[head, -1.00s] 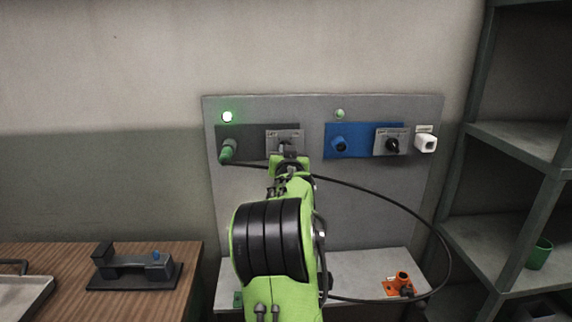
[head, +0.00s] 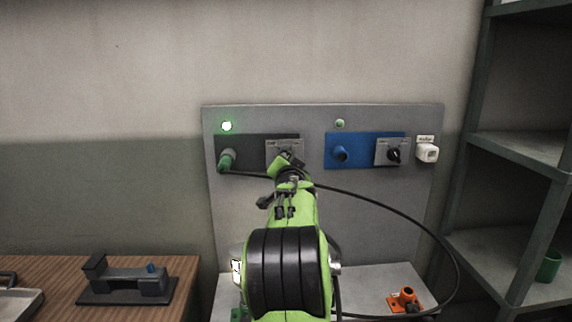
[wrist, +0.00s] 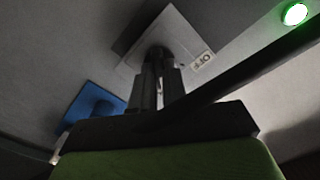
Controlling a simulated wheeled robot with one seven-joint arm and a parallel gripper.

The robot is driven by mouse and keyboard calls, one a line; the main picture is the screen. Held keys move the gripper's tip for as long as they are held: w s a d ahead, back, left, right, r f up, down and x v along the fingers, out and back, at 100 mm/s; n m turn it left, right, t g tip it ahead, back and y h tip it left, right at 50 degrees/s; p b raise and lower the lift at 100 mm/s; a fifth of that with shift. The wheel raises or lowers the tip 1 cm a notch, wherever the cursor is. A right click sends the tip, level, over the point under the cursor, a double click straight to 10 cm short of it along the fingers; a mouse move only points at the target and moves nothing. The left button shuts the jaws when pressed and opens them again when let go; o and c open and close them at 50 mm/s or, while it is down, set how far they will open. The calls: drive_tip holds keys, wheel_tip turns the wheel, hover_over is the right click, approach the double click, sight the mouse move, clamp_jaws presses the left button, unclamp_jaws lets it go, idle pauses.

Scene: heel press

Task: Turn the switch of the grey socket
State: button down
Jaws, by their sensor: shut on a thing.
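The grey socket (head: 257,142) is a dark grey panel on the upright board, with a green plug (head: 227,159) in its left part. Its switch plate (head: 272,146) is light grey and partly hidden by my arm in the head view. In the wrist view the plate (wrist: 190,35) appears tilted, with an "OFF" label at its edge. My gripper (wrist: 158,78) is shut on the dark switch knob (wrist: 158,53), most of which the fingers hide. The lamp (head: 227,126) above the grey socket glows green, also in the wrist view (wrist: 295,13).
A blue socket (head: 365,142) with its own switch (head: 393,155) is to the right, beside a white box (head: 427,151). A black cable (head: 400,212) loops from the green plug past my arm. An orange fitting (head: 405,299) sits on the ledge below. Shelves (head: 510,145) stand at right.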

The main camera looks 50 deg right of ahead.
drive_tip(key=shift+f, duration=0.1)
drive_tip(key=c, duration=1.1)
unclamp_jaws()
drive_tip(key=shift+c, duration=0.2)
drive_tip(key=b+v, duration=0.1)
drive_tip(key=v, duration=1.4)
drive_tip(key=shift+s+a+b, duration=0.25)
drive_tip(key=shift+s+b, duration=0.05)
drive_tip(key=shift+b, duration=0.1)
